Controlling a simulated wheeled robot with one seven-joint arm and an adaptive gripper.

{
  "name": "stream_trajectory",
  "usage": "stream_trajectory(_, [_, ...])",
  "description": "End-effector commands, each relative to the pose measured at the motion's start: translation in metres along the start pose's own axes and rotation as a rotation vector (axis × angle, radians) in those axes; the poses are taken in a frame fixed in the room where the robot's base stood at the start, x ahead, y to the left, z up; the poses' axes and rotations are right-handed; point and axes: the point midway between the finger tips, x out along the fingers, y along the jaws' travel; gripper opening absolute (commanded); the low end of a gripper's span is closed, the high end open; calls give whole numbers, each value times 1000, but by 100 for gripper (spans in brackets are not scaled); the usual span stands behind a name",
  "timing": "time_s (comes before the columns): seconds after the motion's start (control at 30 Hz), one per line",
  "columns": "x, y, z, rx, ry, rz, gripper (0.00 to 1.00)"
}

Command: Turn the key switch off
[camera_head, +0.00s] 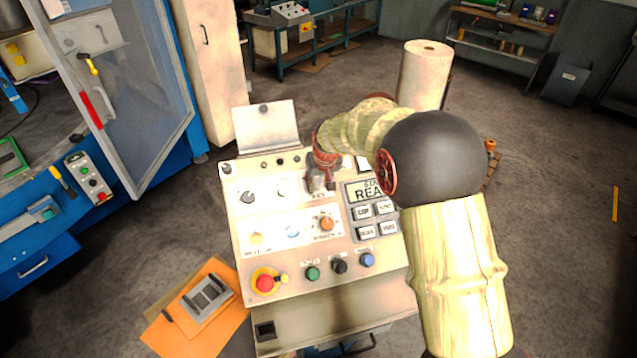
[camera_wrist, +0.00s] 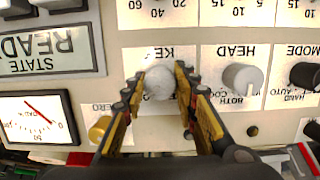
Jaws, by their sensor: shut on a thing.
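The key switch (camera_wrist: 158,83) is a pale grey rounded knob under a partly covered "KEY" label, seen upside down in the wrist view. My gripper (camera_wrist: 157,92) has its two black and yellow fingers on either side of the knob, shut on it. In the head view, my gripper (camera_head: 320,183) reaches down onto the upper right part of the sloped control panel (camera_head: 240,225) and hides the key switch. The markings for the switch's positions are mostly covered by the fingers, so I cannot read which way it is turned.
A grey HEAD knob (camera_wrist: 242,80) and a black MODE knob (camera_wrist: 304,76) sit right of the fingers in the wrist view. A gauge (camera_wrist: 37,118) and a brass knob (camera_wrist: 100,130) are left. A red stop button (camera_head: 265,283) is at the panel's lower left.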

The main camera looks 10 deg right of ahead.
Motion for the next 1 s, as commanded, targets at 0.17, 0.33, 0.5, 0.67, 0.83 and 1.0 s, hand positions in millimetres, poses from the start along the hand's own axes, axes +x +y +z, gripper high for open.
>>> stream_trajectory(0.17, [0, 0, 0, 0, 0, 0, 4])
stream_trajectory(0.33, [0, 0, 0, -14, 0, 3, 4])
stream_trajectory(0.5, [1, -1, 0, -67, 0, 14, 4])
stream_trajectory(0.67, [1, -1, 1, -167, -1, 37, 4])
stream_trajectory(0.83, [2, -1, 1, -311, -1, 69, 4])
stream_trajectory(1.0, [2, -1, 1, -469, -1, 103, 4])
